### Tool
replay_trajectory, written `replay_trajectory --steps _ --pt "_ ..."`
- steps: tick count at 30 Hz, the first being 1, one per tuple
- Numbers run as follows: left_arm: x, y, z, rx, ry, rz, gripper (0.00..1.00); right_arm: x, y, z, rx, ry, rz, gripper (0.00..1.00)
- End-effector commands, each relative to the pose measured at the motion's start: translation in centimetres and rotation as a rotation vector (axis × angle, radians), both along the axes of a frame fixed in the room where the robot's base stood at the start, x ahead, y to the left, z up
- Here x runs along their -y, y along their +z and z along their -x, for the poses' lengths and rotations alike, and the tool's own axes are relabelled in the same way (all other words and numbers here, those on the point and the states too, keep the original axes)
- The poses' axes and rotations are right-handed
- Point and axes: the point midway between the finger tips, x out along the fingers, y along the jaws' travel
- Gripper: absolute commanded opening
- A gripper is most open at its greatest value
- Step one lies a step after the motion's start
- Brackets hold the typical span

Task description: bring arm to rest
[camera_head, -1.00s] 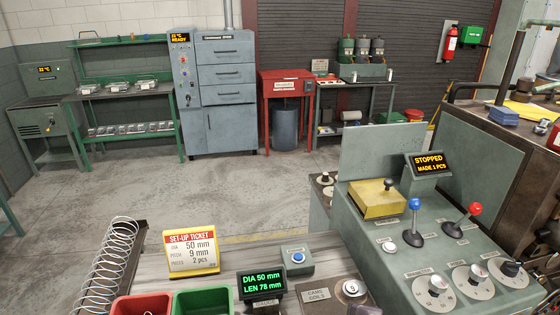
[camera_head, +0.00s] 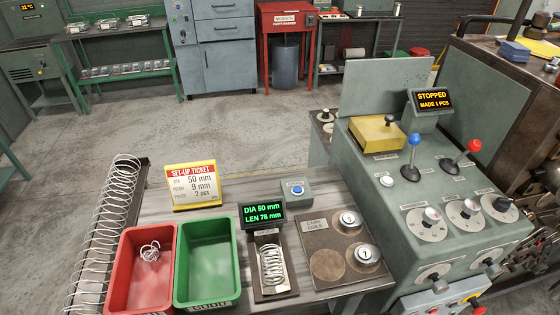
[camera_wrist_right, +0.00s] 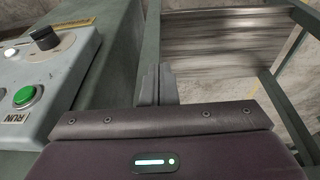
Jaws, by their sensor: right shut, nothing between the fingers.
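My right gripper (camera_wrist_right: 157,85) shows in the right wrist view, its two fingers together with nothing between them. It hangs beside the machine's grey-green side, to the right of a grey control box with a green RUN button (camera_wrist_right: 25,96) and a black knob (camera_wrist_right: 45,38). The fingers look apart from the box. Neither of my grippers shows in the head view; my left one is in no view.
The coiler console (camera_head: 440,215) stands at the right; its display (camera_head: 433,101) reads STOPPED, MADE 1 PCS. On the bench are a red bin (camera_head: 117,270) with a tangled wire piece, an empty green bin (camera_head: 210,262), and a spring (camera_head: 272,266) on the gauge. Open floor lies behind.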

Motion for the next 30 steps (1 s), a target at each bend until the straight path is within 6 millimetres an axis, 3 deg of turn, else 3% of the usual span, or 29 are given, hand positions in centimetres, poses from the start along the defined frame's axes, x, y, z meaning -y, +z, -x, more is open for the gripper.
replay_trajectory --steps 1,6,12,15,18,21,24,30 --pt "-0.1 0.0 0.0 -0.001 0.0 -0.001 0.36 0.1 -3.4 0.9 -0.023 0.003 0.003 0.0" --pt "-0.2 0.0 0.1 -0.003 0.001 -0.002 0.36 0.7 -13.4 4.9 -0.062 0.011 0.007 0.0" --pt "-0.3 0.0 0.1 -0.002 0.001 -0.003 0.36 1.9 -22.6 12.5 -0.107 0.023 0.013 0.0" --pt "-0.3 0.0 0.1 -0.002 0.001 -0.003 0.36 2.7 -25.5 16.5 -0.125 0.026 0.016 0.0" --pt "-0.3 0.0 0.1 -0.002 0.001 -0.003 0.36 3.3 -27.2 19.8 -0.139 0.03 0.019 0.0" --pt "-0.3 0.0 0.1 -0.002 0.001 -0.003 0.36 3.7 -28.1 21.8 -0.145 0.033 0.02 0.0" --pt "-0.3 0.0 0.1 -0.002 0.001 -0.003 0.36 3.9 -28.5 22.8 -0.148 0.034 0.02 0.0" --pt "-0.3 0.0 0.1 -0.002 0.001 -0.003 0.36 3.9 -28.5 22.8 -0.148 0.034 0.02 0.0"
